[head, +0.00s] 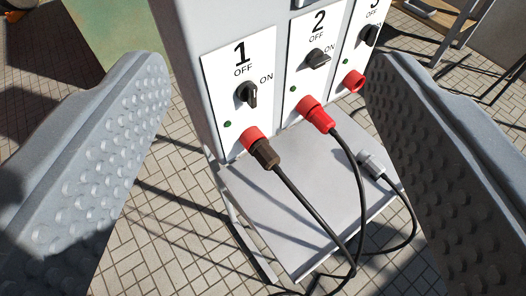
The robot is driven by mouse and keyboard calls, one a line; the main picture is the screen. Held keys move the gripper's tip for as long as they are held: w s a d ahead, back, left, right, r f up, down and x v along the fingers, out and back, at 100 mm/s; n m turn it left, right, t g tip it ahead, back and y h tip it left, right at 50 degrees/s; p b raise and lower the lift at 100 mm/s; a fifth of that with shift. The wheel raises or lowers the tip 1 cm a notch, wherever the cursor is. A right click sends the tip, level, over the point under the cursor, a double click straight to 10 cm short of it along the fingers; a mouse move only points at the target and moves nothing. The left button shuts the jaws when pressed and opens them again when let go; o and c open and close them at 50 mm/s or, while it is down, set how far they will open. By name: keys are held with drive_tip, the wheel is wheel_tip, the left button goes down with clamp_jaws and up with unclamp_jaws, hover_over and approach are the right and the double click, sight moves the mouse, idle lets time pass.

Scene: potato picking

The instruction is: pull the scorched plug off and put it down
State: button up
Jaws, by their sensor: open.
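The scorched plug (264,153) is brown and sits in the red socket at panel 1 (238,85), with a black cable running down from it. A red plug (318,117) with a black cable is in the socket at panel 2 (318,55). The red socket at panel 3 (354,81) has no plug in it. My gripper (265,145) is open, its two grey studded fingers at the left and right of the view. The brown plug shows between them, and neither finger touches it.
A grey shelf (270,215) juts out below the sockets. A grey plug (371,163) lies on it with its own cable. Black cables cross the shelf's front right. Paved floor surrounds the stand; dark bars stand at the upper right.

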drive_tip(key=w+f+m+g+p, duration=0.2)
drive_tip(key=w+f+m+p, duration=0.1)
drive_tip(key=w+f+m, duration=0.15)
drive_tip(key=m+g+p, duration=0.8)
drive_tip(key=m, duration=1.6)
hover_over(264, 153)
drive_tip(key=s, duration=0.6)
wheel_tip(264, 153, down, 23)
drive_tip(key=x, duration=1.3)
drive_tip(key=shift+w+p, duration=0.2)
drive_tip(key=shift+p, duration=0.1)
